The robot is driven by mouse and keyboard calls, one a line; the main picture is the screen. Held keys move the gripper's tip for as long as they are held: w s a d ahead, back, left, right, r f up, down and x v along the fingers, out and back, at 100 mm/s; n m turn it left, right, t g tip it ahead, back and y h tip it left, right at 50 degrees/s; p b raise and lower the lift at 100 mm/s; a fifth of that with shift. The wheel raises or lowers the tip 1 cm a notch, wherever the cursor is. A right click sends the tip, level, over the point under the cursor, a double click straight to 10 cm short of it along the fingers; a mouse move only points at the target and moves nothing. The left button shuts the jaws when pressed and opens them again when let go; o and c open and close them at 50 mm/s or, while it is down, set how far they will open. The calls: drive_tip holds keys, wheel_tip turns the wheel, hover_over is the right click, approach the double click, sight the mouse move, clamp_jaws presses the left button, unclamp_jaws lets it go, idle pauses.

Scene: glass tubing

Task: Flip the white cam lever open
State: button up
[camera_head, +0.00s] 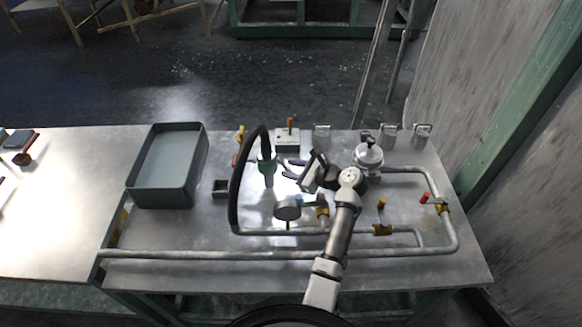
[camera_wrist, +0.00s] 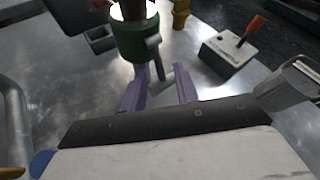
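A green hose coupling (camera_head: 266,166) sits at the end of a black hose. It is also at the top of the wrist view (camera_wrist: 133,40). A pale grey lever arm (camera_wrist: 154,52) hangs along the coupling's side, and a short whitish bar (camera_wrist: 166,82) shows just below it. I cannot tell for certain which is the white cam lever; in the head view it is too small to make out. My gripper (camera_head: 289,169) is just right of the coupling. Its two purple fingers (camera_wrist: 160,88) are apart, with the whitish bar seen between them. No grip on it shows.
A black hose (camera_head: 238,190) arches left of the coupling. Grey pipes (camera_head: 200,254) run along the front. A gauge (camera_head: 288,208) stands near my arm. A switch box (camera_head: 287,142) with an orange-red lever is behind.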

drive_tip(key=shift+w+a+f, duration=0.15)
drive_tip(key=shift+w+a, duration=0.1)
drive_tip(key=shift+a, duration=0.1)
drive_tip(key=shift+c, duration=0.3)
clamp_jaws()
drive_tip(key=shift+d+r+n+g+h+p, duration=0.2)
drive_tip(key=shift+r+n+h+p, duration=0.5)
drive_tip(key=shift+h+p, duration=1.1)
drive_tip(key=shift+a+r+n+g+h+p, duration=0.1)
drive_tip(key=shift+r+n+g+h+p, duration=0.15)
drive_tip(key=shift+r+n+h+p, duration=1.05)
drive_tip(key=shift+d+r+n+g+h+p, duration=0.15)
drive_tip(key=shift+g+h+p, duration=0.1)
drive_tip(key=shift+h+p, duration=2.05)
